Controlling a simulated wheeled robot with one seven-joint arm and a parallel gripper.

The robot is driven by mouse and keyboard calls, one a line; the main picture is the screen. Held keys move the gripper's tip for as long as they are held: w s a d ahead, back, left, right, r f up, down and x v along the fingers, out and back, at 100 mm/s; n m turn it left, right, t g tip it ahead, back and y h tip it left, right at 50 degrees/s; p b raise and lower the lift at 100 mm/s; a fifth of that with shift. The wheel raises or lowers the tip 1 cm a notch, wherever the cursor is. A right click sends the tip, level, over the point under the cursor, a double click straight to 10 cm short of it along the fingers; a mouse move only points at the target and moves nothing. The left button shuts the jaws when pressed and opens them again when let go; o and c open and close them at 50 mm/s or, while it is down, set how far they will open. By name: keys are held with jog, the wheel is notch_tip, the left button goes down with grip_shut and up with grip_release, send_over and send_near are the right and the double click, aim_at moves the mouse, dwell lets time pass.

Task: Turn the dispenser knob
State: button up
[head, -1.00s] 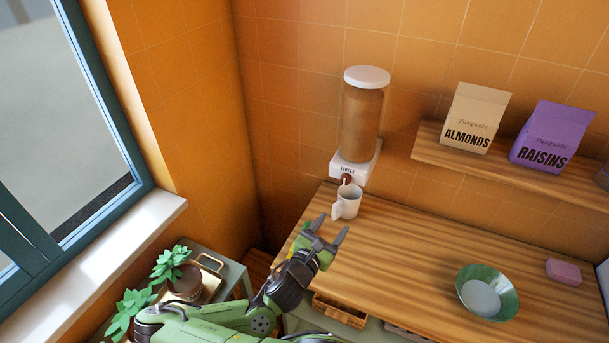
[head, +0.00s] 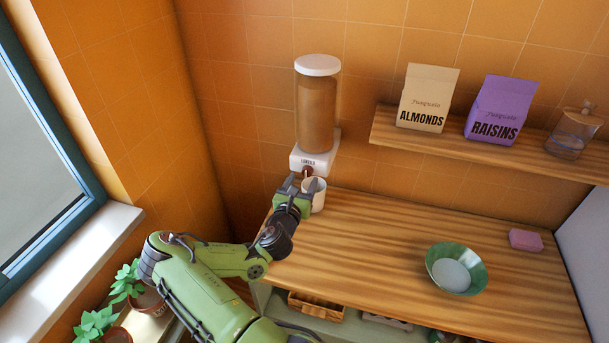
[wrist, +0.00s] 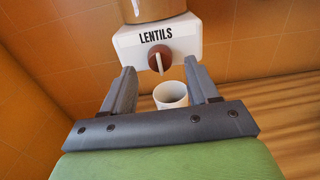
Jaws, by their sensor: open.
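The dispenser (head: 316,115) is a tall brown cylinder with a white lid and a white base, mounted on the tiled wall. Its base is labelled LENTILS in the wrist view (wrist: 156,36). The round red-brown knob (wrist: 160,57) with a pale lever is on the base front. In the head view the knob (head: 307,170) shows just above my gripper (head: 297,184). A white mug (head: 318,194) stands on the counter below the dispenser. In the wrist view my gripper (wrist: 164,84) is open, with the knob and mug (wrist: 171,95) seen between its fingers, apart from the knob.
The wooden counter (head: 370,240) holds a green bowl (head: 457,270) and a pink block (head: 525,239) at the right. A wall shelf (head: 395,142) carries almonds and raisins bags and a glass jar. A window and potted plants are at the left.

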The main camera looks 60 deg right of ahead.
aim_at(307, 172)
jog(key=shift+w+d+r, duration=0.1)
jog(key=shift+w+d, duration=0.05)
jog(key=shift+d, duration=0.55)
jog(key=shift+w+d, duration=0.1)
jog(key=shift+d, duration=0.55)
jog(key=c, duration=1)
jog(key=shift+m, duration=0.3)
jog(key=m+b, duration=0.1)
jog(key=m, duration=0.1)
jog(key=shift+f+m+b, duration=0.2)
jog(key=shift+m+b, duration=0.2)
jog(key=m+b, duration=0.3)
jog(key=m, duration=0.1)
jog(key=shift+s+m, duration=0.1)
jog(key=shift+m, duration=0.2)
jog(key=m+b, duration=0.3)
jog(key=shift+f+m, duration=0.1)
jog(key=shift+m, duration=0.2)
jog(key=shift+m+b, duration=1.7)
jog(key=shift+m, duration=0.4)
